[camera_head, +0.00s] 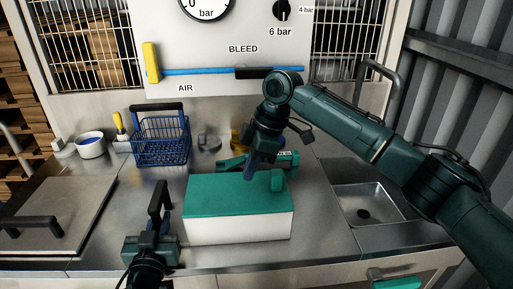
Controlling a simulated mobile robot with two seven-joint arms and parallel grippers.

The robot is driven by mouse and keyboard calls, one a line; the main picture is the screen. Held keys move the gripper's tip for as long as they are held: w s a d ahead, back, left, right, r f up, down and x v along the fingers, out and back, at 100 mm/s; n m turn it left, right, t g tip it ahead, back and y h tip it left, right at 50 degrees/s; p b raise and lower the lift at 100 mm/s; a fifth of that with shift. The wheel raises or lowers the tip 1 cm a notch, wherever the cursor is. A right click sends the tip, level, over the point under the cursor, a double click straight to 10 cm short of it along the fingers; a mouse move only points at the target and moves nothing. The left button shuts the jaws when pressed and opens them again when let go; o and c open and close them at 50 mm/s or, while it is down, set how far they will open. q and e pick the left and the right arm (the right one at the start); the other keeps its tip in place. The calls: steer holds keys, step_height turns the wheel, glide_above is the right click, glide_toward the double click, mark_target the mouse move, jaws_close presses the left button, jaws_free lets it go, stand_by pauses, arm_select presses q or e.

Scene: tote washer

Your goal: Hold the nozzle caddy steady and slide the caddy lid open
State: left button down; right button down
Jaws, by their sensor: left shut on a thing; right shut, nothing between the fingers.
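The nozzle caddy (240,229) is a white box on the steel counter in front of me. Its green caddy lid (230,196) covers the top, with a raised green block (278,180) near its right end. My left gripper (168,224) is at the caddy's left side, shut on it; the exact contact is hard to see. My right gripper (249,175) is shut and empty, pointing down over the back part of the lid, left of the raised block. Whether its fingertips touch the lid cannot be told.
A green object (233,163) lies behind the caddy, partly hidden by my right gripper. A blue wire basket (161,143) and a white bowl (91,146) stand at the back left. A sink (366,205) is at the right. A metal cover (55,208) with a black handle is at the left.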

mark_target(267, 188)
steer(key=shift+w+d+r, duration=0.1)
steer(key=shift+d+r, duration=0.1)
steer(key=shift+d, duration=1.7)
arm_select(q)
steer(key=shift+a, duration=0.2)
arm_select(e)
steer(key=d, duration=1.8)
arm_select(q)
steer(key=shift+d, duration=0.1)
arm_select(e)
steer(key=a, duration=0.5)
arm_select(q)
steer(key=shift+d, duration=0.1)
arm_select(e)
steer(key=v, duration=1)
steer(key=shift+d, duration=0.25)
